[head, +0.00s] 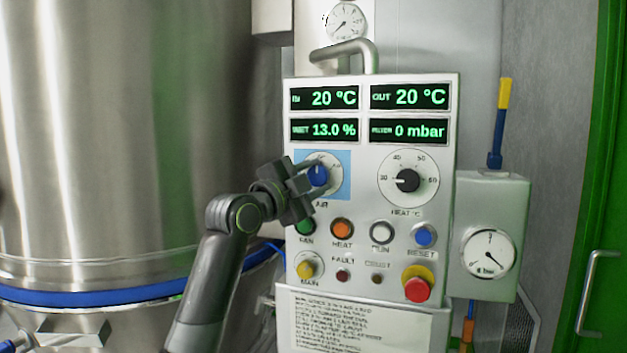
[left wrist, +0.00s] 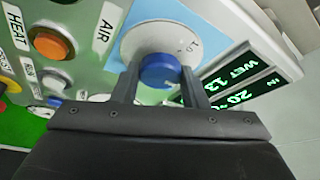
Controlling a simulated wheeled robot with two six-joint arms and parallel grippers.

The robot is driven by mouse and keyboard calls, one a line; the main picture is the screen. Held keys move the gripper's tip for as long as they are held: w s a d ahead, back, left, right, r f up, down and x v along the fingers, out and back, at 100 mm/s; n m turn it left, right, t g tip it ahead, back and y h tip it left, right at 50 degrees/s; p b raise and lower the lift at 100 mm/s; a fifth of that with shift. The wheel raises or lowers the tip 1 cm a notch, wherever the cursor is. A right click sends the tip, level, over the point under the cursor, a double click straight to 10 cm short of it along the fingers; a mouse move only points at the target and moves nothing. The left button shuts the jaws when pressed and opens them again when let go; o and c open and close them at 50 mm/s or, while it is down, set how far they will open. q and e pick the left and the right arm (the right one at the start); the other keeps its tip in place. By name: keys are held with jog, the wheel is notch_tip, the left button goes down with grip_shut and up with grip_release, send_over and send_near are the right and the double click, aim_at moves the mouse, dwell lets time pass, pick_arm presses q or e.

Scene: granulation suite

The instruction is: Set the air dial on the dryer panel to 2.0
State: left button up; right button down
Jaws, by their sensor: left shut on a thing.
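The dryer panel (head: 370,250) is a light grey box with four green displays. Its air dial (head: 317,175) is a blue knob on a white round scale over a light blue square, at the panel's left. My left gripper (head: 312,178) is at this dial, with its fingers on either side of the knob. In the left wrist view the blue knob (left wrist: 159,71) sits between the two fingers (left wrist: 158,84), and the gripper is shut on it. The gripper hides part of the scale, and I cannot read the setting. My right gripper is not in view.
The black heat dial (head: 407,180) is right of the air dial. Below are several coloured buttons, including an orange heat button (head: 341,229) and a red emergency knob (head: 417,287). A handle (head: 345,52) tops the panel. A steel vessel (head: 120,130) stands close on the left.

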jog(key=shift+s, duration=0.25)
pick_arm(q)
jog(key=o, duration=1)
jog(key=shift+c, duration=0.2)
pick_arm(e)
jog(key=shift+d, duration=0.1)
pick_arm(q)
jog(key=shift+s+a+f, duration=0.1)
jog(key=shift+s+a, duration=0.1)
jog(key=shift+s, duration=0.05)
jog(key=b+v, duration=0.3)
jog(key=v, duration=1.3)
jog(key=shift+s+a, duration=0.25)
jog(key=shift+s, duration=0.05)
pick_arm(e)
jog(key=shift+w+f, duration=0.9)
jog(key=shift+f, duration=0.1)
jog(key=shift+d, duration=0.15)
